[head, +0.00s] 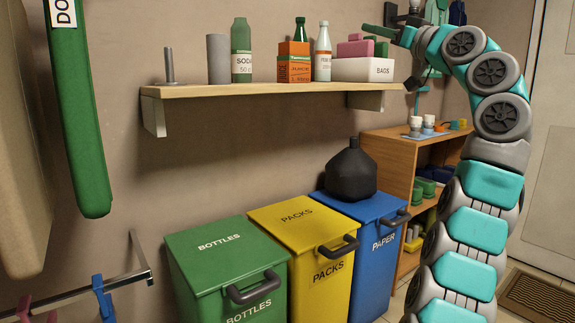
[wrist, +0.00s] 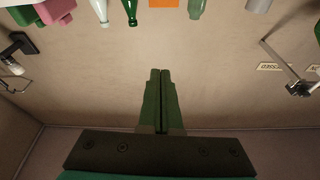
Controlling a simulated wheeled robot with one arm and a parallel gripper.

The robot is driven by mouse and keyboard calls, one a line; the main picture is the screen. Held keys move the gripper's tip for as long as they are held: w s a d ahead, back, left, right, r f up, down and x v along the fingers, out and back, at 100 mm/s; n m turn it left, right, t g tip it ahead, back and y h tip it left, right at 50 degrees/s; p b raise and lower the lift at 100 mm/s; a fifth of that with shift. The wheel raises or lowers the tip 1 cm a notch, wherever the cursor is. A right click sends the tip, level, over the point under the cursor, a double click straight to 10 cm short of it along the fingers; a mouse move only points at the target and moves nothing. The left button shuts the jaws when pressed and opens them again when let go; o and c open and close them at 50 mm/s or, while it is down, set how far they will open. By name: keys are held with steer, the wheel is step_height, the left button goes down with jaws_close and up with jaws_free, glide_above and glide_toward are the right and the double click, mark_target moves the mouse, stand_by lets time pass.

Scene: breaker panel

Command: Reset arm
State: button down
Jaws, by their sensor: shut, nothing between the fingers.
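My teal and grey arm rises at the right of the head view and bends over at the top. My gripper (head: 372,28) is at its end, at the height of the bottle tops near the shelf's right end. In the wrist view my gripper (wrist: 160,75) shows its two green fingers pressed together, with nothing between them. Bare wall lies beyond the fingertips. No breaker panel shows in either view.
A wall shelf (head: 230,90) holds bottles, an orange carton (head: 293,62) and a white BAGS box (head: 363,69). Below stand green (head: 225,245), yellow (head: 300,225) and blue (head: 375,210) bins, with a black jug (head: 351,172) on the blue one. A wooden cabinet (head: 393,150) stands behind my arm.

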steer(key=a+f+m+g+h+p, duration=0.1)
steer(key=a+f+m+g, duration=0.2)
steer(key=f, duration=0.4)
steer(key=a+f+m+g+h, duration=0.2)
steer(key=a+f+g, duration=0.1)
steer(key=a+f, duration=0.35)
steer(key=s+a+f+g+h+p, duration=0.1)
steer(key=s+a+f+g, duration=0.15)
steer(key=s+f, duration=0.45)
steer(key=s+a+f+g+h, duration=0.1)
steer(key=s+a+f+g, duration=0.2)
steer(key=f, duration=0.6)
steer(key=s+d+f+g+h, duration=0.2)
steer(key=s+d+f, duration=0.1)
steer(key=s+f, duration=0.6)
steer(key=s+d+f+g+h+p, duration=0.1)
steer(key=s+f, duration=0.8)
steer(key=s, duration=0.9)
steer(key=s+d+f+g+h, duration=0.4)
steer(key=s+d+f, duration=0.3)
steer(key=s+f, duration=0.3)
steer(key=s+g, duration=0.1)
steer(key=s, duration=0.2)
steer(key=shift+s+m, duration=0.3)
steer(key=shift+m, duration=0.1)
steer(key=c, duration=1.6)
jaws_free()
